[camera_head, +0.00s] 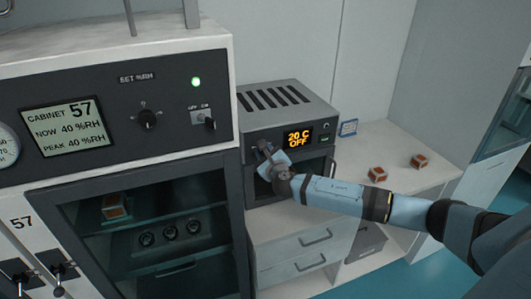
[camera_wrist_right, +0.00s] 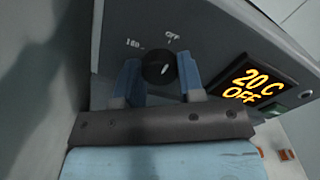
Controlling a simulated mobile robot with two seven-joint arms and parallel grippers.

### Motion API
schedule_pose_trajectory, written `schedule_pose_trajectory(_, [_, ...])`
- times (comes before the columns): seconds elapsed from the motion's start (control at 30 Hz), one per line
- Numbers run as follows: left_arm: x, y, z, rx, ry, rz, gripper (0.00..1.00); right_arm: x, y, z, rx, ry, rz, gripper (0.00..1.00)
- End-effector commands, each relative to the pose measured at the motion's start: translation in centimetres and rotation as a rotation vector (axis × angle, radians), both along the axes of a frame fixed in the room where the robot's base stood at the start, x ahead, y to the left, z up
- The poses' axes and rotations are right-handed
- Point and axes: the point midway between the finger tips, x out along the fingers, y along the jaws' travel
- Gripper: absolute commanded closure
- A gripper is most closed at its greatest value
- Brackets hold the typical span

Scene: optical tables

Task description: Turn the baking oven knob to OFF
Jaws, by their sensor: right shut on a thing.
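The baking oven (camera_head: 282,92) is a small grey box with vents on top, standing on the white bench. Its orange display (camera_head: 298,138) reads "20 C OFF", and the same text shows in the right wrist view (camera_wrist_right: 252,84). The black oven knob (camera_wrist_right: 157,69) sits between the fingers of my right gripper (camera_wrist_right: 159,76), which is shut on it. In the head view my right gripper (camera_head: 265,154) largely hides the knob. My left gripper is not in view.
A humidity cabinet (camera_head: 110,105), marked 57, stands left of the oven with its own knob (camera_head: 147,119) and switch. Two small orange-and-white blocks (camera_head: 377,173) (camera_head: 419,161) lie on the bench (camera_head: 395,140) to the right.

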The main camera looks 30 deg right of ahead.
Motion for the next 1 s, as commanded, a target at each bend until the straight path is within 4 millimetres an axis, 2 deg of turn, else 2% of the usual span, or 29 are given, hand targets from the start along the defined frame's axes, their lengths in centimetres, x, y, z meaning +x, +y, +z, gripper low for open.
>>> schedule_pose_trajectory(0.27, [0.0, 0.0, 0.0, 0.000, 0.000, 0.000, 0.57, 0.0, 0.0, -0.1, -0.002, 0.001, 0.001, 0.88])
schedule_pose_trajectory(0.3, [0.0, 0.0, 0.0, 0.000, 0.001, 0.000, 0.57, 0.0, 0.0, -0.1, -0.002, 0.001, 0.001, 0.58])
schedule_pose_trajectory(0.4, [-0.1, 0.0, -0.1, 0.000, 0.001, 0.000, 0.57, 0.0, 0.0, -0.1, -0.002, 0.001, 0.001, 0.39])
schedule_pose_trajectory(0.77, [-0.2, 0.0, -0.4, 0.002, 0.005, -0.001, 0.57, -0.6, 0.1, -0.1, -0.001, 0.000, 0.001, 0.39])
schedule_pose_trajectory(0.87, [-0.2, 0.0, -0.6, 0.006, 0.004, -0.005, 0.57, -1.9, 0.4, -0.2, -0.001, 0.001, 0.002, 0.39])
schedule_pose_trajectory(1.0, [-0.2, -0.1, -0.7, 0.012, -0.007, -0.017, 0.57, -4.8, 1.1, -0.3, -0.002, 0.002, 0.004, 0.39])
